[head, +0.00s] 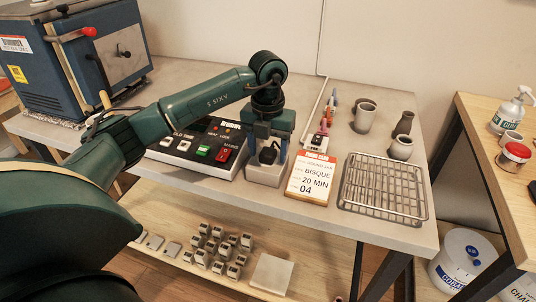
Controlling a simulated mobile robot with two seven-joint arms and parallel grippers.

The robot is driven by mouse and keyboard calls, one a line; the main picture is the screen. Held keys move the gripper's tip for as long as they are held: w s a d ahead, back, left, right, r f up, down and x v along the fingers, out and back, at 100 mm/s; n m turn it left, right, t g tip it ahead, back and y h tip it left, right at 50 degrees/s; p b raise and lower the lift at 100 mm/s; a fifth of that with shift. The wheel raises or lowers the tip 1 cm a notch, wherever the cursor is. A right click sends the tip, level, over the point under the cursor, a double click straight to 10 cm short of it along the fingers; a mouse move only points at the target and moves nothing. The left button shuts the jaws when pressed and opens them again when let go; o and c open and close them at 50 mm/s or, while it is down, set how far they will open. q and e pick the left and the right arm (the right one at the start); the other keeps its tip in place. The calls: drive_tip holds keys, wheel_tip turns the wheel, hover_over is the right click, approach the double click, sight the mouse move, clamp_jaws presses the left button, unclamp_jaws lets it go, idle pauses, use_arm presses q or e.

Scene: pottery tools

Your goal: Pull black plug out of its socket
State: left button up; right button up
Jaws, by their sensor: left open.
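A dark piece that looks like the black plug (267,155) sits at the top of a pale grey block (262,176), which looks like its socket. The block stands on the table near the front edge, right of the control panel. My left gripper (270,148) points down from above, open, with its blue-grey fingers on either side of the plug. The fingers partly hide the plug, and I cannot tell whether they touch it. My right gripper is not in view.
A control panel (187,150) is left of the block, and a firing card (312,177) is right of it. A blue kiln (70,55) is at back left.

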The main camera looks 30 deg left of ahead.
sight(268, 151)
use_arm(q)
drive_tip(key=shift+c, duration=0.4)
clamp_jaws()
idle(0.7)
drive_tip(key=shift+r, duration=0.1)
drive_tip(key=shift+r+p, duration=2.35)
drive_tip(key=shift+r, duration=0.55)
